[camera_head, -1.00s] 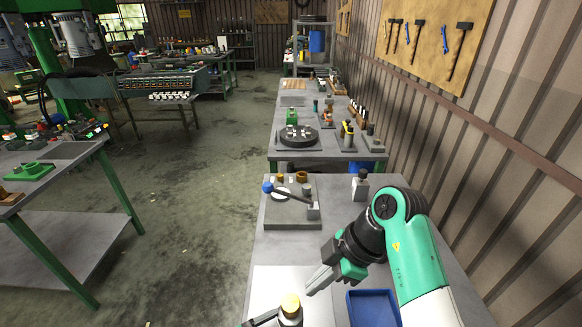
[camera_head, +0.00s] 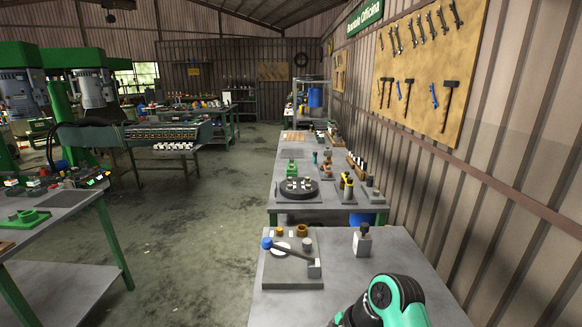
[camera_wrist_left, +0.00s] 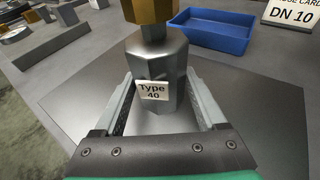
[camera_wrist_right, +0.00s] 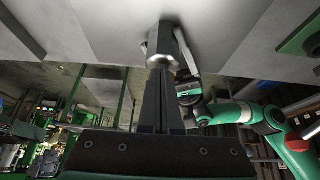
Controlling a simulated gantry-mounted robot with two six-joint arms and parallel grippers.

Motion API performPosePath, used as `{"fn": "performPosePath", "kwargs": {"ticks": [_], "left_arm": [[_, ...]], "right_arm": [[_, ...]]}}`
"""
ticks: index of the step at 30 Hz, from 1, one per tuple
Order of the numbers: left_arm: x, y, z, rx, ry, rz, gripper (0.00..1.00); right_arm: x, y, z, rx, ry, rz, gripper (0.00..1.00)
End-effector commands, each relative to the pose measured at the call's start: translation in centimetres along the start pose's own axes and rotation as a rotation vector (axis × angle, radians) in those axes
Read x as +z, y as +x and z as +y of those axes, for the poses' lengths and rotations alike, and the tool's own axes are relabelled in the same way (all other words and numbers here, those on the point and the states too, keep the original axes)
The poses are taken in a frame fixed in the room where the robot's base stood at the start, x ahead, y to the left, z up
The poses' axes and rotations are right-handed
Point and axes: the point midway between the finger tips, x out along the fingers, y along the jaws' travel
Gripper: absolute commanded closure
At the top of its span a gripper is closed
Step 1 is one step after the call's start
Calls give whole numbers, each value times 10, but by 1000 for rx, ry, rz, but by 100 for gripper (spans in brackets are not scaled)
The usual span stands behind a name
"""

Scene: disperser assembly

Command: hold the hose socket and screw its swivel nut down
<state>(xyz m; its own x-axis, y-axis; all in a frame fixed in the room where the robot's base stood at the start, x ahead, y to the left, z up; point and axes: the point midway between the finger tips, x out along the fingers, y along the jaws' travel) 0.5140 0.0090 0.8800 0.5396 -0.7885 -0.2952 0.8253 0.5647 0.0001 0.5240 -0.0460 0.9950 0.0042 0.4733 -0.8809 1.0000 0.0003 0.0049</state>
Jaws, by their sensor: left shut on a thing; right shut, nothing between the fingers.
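The hose socket (camera_wrist_left: 158,72) is a grey, faceted metal body with a "Type 40" label, upright in the left wrist view. Its brass-coloured swivel nut (camera_wrist_left: 152,10) sits on top, cut by the upper edge. My left gripper (camera_wrist_left: 160,92) is shut on the socket, one finger on each side. In the right wrist view, my right gripper (camera_wrist_right: 160,72) is shut and empty, its fingers pointing at the grey socket (camera_wrist_right: 163,42) and overlapping it in the picture. I cannot tell whether they touch. The nut cannot be made out there. The head view shows neither socket nor gripper fingers.
In the head view, a plate with a blue-knobbed lever (camera_head: 290,252) and a small block with a dark top (camera_head: 362,240) stand on the bench. Bench surface between them is clear.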

Motion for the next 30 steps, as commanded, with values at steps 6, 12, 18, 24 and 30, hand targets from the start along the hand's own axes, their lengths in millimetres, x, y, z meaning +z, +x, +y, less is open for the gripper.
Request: {"fn": "performPosePath", "kwargs": {"ticks": [6, 12, 18, 24, 30], "left_arm": [[-2, 0, 0, 0, -1, 3, 100], [-2, 0, 0, 0, -1, 3, 100], [-2, 0, 0, -1, -1, 3, 100], [-2, 0, -1, -1, 0, 4, 100], [-2, 0, -1, -2, 0, 4, 100]], "right_arm": [[-2, 2, 0, 0, 0, 0, 100], [-5, 3, -1, 0, 0, 0, 100], [-6, 4, -1, -1, -1, 1, 100], [-6, 4, -4, 0, -2, 2, 100], [-6, 4, -8, -2, -3, 3, 100]]}}
